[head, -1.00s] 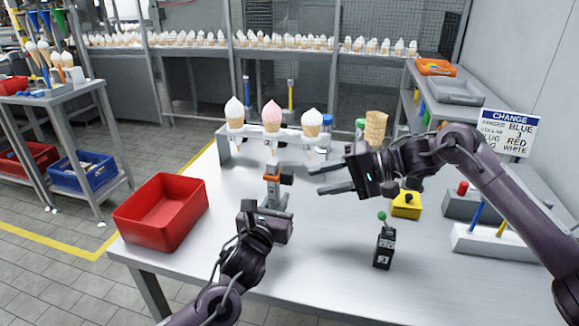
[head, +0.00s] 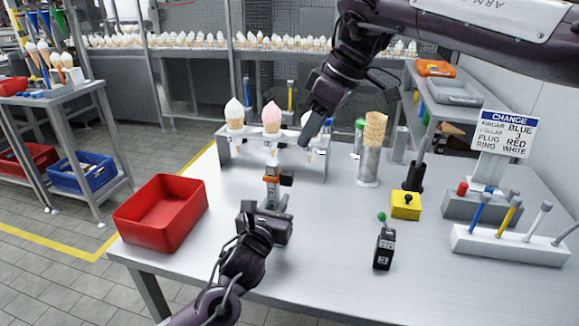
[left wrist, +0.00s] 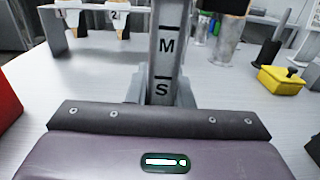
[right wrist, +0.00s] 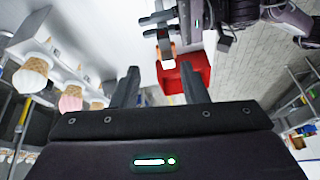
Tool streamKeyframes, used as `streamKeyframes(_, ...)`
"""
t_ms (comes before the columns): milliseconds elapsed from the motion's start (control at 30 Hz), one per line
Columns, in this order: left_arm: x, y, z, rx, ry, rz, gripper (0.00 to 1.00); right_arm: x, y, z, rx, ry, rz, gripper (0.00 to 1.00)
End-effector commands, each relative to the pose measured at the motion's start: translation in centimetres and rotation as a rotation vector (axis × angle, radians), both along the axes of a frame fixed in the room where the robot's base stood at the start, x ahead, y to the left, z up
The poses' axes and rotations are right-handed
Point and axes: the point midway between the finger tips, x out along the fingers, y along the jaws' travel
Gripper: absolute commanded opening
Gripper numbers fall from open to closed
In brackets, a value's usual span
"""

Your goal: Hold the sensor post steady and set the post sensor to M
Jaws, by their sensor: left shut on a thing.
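The sensor post (head: 271,192) stands upright on the table, with an orange-and-dark post sensor (head: 273,178) near its top. In the left wrist view the grey post (left wrist: 167,55) shows the letter M above the letter S; the sensor is outside that view. My left gripper (head: 275,207) is shut on the post low down. My right gripper (head: 312,128) is raised above the cone rack, its fingers apart and empty in the right wrist view (right wrist: 162,88). The sensor (right wrist: 166,54) appears beyond those fingers, not touched.
A red bin (head: 160,213) is left of the post. The cone rack (head: 225,155) stands behind it. A small black box with a green knob (head: 384,248), a yellow block (head: 405,206) and a tool holder (head: 510,246) are at right. The sign (head: 503,133) stands behind them.

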Motion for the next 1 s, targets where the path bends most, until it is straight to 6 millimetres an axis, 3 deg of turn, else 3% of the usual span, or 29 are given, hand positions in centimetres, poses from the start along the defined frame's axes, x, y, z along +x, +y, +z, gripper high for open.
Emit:
streamKeyframes(100, 0.0, 0.0, -0.1, 0.0, 0.001, 0.0, 0.0, -0.5, 0.0, 1.7, -0.035, -0.034, 0.087, 0.4)
streamKeyframes(267, 0.0, 0.0, -0.1, 0.0, 0.001, 0.0, 0.0, -0.7, 0.2, 1.6, -0.048, -0.043, 0.127, 0.4)
streamKeyframes(700, 0.0, 0.0, 0.0, 0.0, 0.0, -0.001, 0.0, 0.3, 3.1, -6.0, -0.046, -0.04, 0.127, 0.4)
streamKeyframes(1000, 0.0, 0.0, 0.0, 0.0, 0.0, 0.0, 0.0, 0.8, 4.2, -8.7, -0.046, -0.044, 0.125, 0.4)
